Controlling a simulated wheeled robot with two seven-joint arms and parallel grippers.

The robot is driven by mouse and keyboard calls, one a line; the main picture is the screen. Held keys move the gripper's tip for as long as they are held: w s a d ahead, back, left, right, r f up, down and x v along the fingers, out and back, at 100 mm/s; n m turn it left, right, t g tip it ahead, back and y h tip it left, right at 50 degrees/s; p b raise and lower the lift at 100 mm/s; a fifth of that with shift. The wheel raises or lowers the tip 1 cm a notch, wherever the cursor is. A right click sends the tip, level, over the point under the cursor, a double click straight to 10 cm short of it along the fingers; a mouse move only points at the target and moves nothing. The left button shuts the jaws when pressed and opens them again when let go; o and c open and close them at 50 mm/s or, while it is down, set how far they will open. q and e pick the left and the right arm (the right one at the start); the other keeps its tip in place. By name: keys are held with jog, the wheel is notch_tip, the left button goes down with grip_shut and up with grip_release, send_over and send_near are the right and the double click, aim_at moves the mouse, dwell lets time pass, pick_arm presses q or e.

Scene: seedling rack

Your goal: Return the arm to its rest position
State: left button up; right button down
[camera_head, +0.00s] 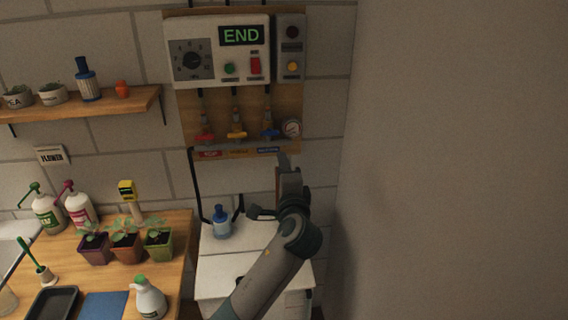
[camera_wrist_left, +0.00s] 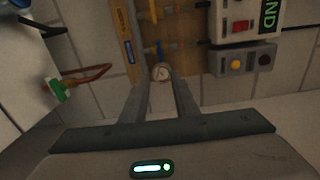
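My left arm rises from the bottom of the head view. My right gripper is in neither view.
A control box (camera_head: 200,66) with a display reading "END" hangs above the valves. A blue bottle (camera_head: 221,222) stands on the white cabinet (camera_head: 215,277). Potted seedlings (camera_head: 126,248) and a spray bottle (camera_head: 149,298) stand on the wooden bench at left. A bare wall (camera_head: 460,160) fills the right.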

pick_arm(q)
jog(key=s+a+f+n+g+h, duration=0.1)
jog(key=s+a+f+n+g, duration=0.4)
jog(key=s+f, duration=0.55)
jog(key=s+a+f+n+g, duration=0.25)
jog(key=s+a+f, duration=0.45)
jog(key=f, duration=0.7)
jog(key=s+a+f+n+g+h, duration=0.1)
jog(key=s+a+f+n+g, duration=0.15)
jog(key=s, duration=0.85)
jog(key=s+a+f+n+g+h, duration=0.15)
jog(key=s+f, duration=0.25)
jog(key=s, duration=0.6)
jog(key=s+a+f+n+g, duration=0.3)
jog(key=s, duration=0.8)
notch_tip(320, 180, down, 34)
jog(key=s+f+g+b, duration=0.1)
jog(key=s+b, duration=0.1)
jog(key=b, duration=0.3)
jog(key=s+a+f+g+b, duration=0.1)
jog(key=s+a+f+b, duration=0.2)
jog(key=s+f, duration=1.4)
notch_tip(320, 180, down, 3)
jog(key=shift+s+r+m+b, duration=0.1)
jog(key=shift+s+m+b, duration=0.25)
jog(key=shift+b, duration=0.05)
